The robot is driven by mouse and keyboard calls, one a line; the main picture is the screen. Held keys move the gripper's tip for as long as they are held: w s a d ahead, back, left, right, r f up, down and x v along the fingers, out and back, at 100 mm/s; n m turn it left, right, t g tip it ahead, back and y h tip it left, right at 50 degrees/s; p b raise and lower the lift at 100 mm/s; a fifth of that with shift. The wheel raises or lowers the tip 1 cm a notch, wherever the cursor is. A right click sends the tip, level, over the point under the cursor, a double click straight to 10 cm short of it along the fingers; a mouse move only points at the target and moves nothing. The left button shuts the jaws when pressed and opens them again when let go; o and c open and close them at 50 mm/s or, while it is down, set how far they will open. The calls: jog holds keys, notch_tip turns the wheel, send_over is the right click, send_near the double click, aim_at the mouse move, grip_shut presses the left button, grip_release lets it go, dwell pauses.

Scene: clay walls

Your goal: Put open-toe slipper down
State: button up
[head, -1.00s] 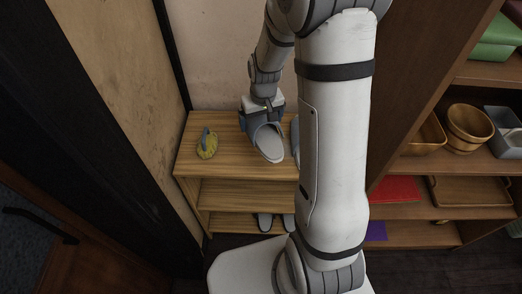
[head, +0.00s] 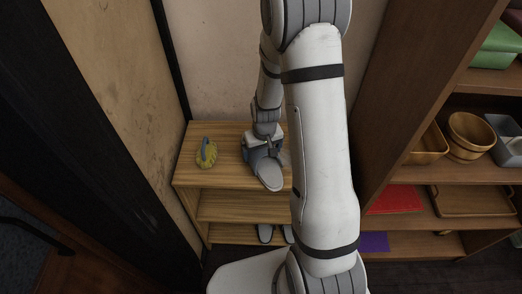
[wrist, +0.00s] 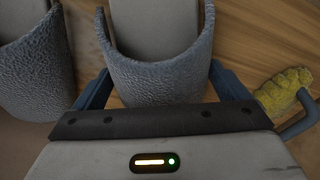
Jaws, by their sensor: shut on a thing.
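The grey-blue open-toe slipper (head: 268,175) is over the top board of the wooden shoe rack (head: 225,179), its pale sole end pointing to the front. My gripper (head: 263,150) is shut on its blue upper. In the wrist view the held slipper (wrist: 155,75) sits between my two fingers (wrist: 160,88). I cannot tell whether its sole touches the board. A second, matching slipper (wrist: 32,75) lies beside it in the wrist view, apart from it; my arm mostly hides it in the head view.
Another pair of shoes (head: 266,233) stands on the bottom level. A wall is close on the left. A tall shelf (head: 405,110) with bowls and trays stands on the right.

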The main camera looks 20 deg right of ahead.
jog(key=shift+f, duration=0.2)
jog(key=o, duration=0.7)
jog(key=shift+r, duration=0.1)
jog(key=shift+c, duration=0.2)
